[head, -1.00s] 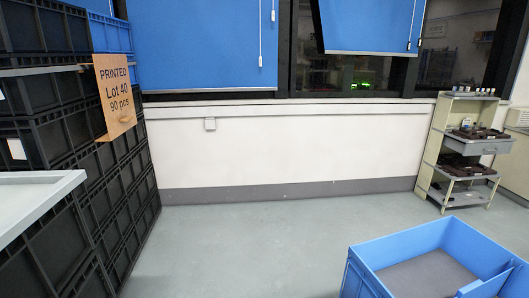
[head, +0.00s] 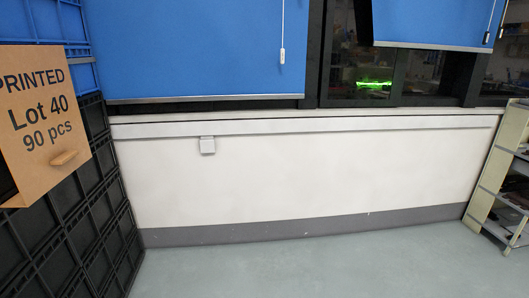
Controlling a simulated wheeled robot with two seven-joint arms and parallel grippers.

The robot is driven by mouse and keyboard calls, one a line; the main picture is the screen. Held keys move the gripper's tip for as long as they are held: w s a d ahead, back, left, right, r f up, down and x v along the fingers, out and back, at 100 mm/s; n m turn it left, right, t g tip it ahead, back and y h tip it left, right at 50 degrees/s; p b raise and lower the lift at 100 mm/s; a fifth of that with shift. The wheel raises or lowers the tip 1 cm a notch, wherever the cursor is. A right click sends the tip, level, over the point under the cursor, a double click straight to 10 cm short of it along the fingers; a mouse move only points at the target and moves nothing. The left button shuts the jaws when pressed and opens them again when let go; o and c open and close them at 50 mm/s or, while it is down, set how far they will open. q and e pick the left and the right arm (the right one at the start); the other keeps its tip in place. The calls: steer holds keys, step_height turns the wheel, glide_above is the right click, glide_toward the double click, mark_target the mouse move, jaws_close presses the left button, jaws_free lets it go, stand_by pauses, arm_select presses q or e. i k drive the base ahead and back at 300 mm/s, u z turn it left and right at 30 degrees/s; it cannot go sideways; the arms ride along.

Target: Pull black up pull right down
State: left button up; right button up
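A wide blue blind (head: 190,50) hangs at the upper left, its bottom bar just above the wall ledge. A white pull cord with a grip (head: 282,55) hangs near its right edge. A second blue blind (head: 435,22) hangs at the upper right. Its bottom bar is higher and slants slightly, leaving dark window glass (head: 350,75) bare below. A pale cord hangs near its right edge. The tops of both blinds are cut off. No separate black blind shows. Neither gripper is in view.
A shelf rack (head: 500,185) stands at the right edge. The grey floor (head: 320,270) before the white wall is clear.

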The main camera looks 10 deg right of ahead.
mark_target(500, 31)
steer(key=i, duration=1.55)
steer(key=z, duration=2.25)
steer(key=i, duration=2.15)
steer(key=z, duration=0.05)
steer(key=k, duration=0.5)
steer(key=z, duration=0.7)
